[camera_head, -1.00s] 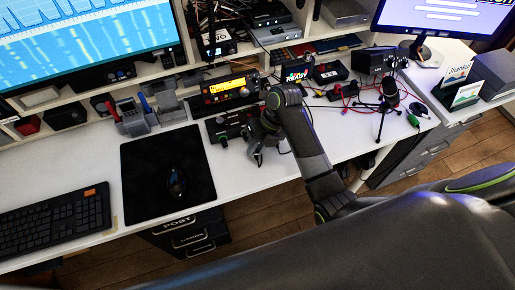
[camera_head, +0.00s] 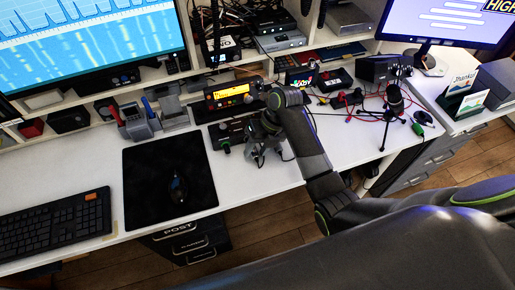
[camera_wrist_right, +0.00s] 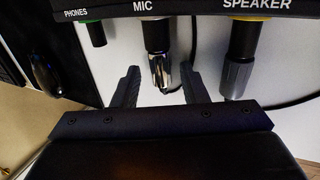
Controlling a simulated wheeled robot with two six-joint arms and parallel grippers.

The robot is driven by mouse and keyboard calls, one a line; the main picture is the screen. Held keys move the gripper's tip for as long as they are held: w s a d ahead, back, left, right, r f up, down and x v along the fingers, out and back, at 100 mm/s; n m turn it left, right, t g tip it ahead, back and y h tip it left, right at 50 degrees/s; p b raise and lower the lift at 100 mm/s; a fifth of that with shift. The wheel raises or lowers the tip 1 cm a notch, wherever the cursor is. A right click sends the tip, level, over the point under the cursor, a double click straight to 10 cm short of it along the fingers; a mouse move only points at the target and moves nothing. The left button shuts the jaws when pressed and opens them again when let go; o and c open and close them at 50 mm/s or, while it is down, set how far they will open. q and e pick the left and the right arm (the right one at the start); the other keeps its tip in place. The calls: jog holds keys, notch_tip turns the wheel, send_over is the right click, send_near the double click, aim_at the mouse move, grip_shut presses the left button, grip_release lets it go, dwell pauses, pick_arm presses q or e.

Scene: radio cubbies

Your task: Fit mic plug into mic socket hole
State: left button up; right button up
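In the right wrist view, the mic plug (camera_wrist_right: 160,72), a dark cylinder with a shiny chrome end, stands under the MIC label of a black panel (camera_wrist_right: 185,8). Its top meets the panel edge. The mic socket hole is hidden, so I cannot tell how deep the plug sits. My right gripper (camera_wrist_right: 160,68) is open, with one finger on each side of the plug and a visible gap to each. In the head view my right gripper (camera_head: 262,157) is small, in front of the black box (camera_head: 222,137) below the radio (camera_head: 232,95). My left gripper is out of view.
In the wrist view, a grey plug (camera_wrist_right: 238,70) sits under SPEAKER, and a green-ringed part (camera_wrist_right: 96,33) is under PHONES. A dark cable runs behind the right finger. In the head view, a microphone on a tripod (camera_head: 393,100) and red cables stand to the right.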

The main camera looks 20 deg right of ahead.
jog(key=shift+r, duration=0.1)
jog(key=v, duration=0.5)
jog(key=shift+d+r, duration=0.25)
jog(key=shift+r, duration=0.1)
jog(key=p+v, duration=0.8)
jog(key=v, duration=0.3)
jog(key=shift+r, duration=0.25)
jog(key=shift+f, duration=0.1)
